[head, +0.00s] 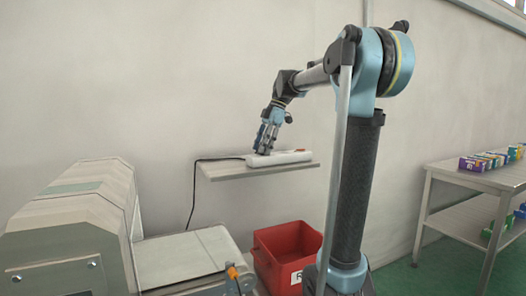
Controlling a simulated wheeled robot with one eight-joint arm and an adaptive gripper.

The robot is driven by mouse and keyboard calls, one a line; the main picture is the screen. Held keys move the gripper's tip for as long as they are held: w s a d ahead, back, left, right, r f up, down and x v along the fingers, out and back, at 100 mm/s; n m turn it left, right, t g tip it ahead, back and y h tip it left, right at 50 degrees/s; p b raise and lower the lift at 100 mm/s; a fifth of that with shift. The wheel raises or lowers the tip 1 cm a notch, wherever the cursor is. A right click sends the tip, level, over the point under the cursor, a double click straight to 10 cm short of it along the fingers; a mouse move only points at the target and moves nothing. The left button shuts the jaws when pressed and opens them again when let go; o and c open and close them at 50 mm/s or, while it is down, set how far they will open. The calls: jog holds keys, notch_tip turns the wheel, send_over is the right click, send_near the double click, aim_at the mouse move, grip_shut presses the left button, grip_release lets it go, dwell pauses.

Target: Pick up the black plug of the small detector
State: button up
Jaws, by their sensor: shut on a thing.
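My gripper (265,148) points down at a white power strip (290,157) that lies on a small wall shelf (240,173). It is shut at the left part of the strip, where the black plug would be. The plug itself is too small and too covered by the fingers to make out. A black cable (194,188) runs from the left end of the strip over the shelf's left edge and hangs down. A small red spot, perhaps a switch, shows near the strip's right end.
A grey metal detector machine (75,220) with a conveyor belt (185,258) stands at the lower left. A red bin (280,247) is below the shelf. A metal table (485,178) at the right holds several colourful boxes (490,159). The wall left of the shelf is bare.

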notch_tip(320, 180, up, 10)
dwell(0.6)
dwell(0.4)
